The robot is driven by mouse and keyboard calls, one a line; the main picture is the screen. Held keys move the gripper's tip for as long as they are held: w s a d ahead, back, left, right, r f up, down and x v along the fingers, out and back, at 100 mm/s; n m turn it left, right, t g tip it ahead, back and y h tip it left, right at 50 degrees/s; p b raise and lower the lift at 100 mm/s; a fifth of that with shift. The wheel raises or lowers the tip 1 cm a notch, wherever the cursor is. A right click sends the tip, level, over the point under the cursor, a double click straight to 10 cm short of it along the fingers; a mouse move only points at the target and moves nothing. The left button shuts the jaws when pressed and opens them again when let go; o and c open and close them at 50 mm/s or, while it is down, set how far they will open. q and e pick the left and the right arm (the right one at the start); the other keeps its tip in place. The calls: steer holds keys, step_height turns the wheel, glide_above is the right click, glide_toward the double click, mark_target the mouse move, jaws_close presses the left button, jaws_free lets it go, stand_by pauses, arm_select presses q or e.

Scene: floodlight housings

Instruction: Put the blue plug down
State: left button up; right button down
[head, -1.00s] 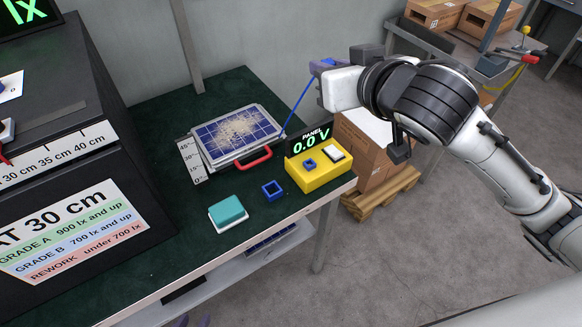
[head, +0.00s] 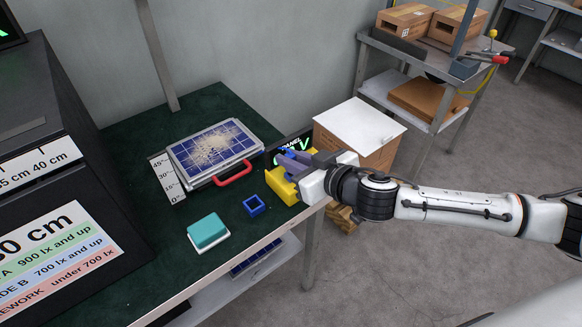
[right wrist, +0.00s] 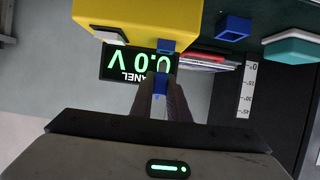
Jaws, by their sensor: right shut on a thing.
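My right gripper (head: 292,163) is over the yellow meter box (head: 281,187) at the table's right edge and hides part of it. In the right wrist view its fingers (right wrist: 160,97) are shut on the blue plug (right wrist: 160,84). The plug also shows as a blue bit at the fingers in the head view (head: 289,153). In the wrist view a blue socket (right wrist: 166,46) shows on the meter box (right wrist: 130,18), just beyond the plug; contact cannot be told. An empty square blue holder (head: 253,205) sits on the table left of the box. My left gripper is not in view.
The dusty solar panel (head: 212,148) with a red handle (head: 233,173) lies behind the holder. A teal block on a white base (head: 207,232) stands near the front edge. The display (right wrist: 140,62) reads 0.0 V. A black cabinet (head: 40,210) is at left.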

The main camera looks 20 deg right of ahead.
steer(key=shift+f, duration=1.35)
steer(key=c, duration=1.7)
jaws_free()
steer(key=shift+r, duration=0.1)
steer(key=b+v, duration=0.1)
steer(key=v, duration=1.1)
steer(key=s+a+f+g, duration=0.1)
steer(key=s+a+f, duration=0.1)
steer(key=a+f, duration=0.5)
steer(key=s+d+f+g, duration=0.1)
steer(key=s+f, duration=0.3)
steer(key=f, duration=0.2)
steer(key=s+d+f+m+g+h, duration=0.1)
steer(key=s+f, duration=0.4)
steer(key=f, duration=0.2)
steer(key=s+d+f+m+g+h, duration=0.1)
steer(key=s+d+f, duration=0.1)
steer(key=s+f, duration=0.3)
steer(key=shift+f, duration=0.8)
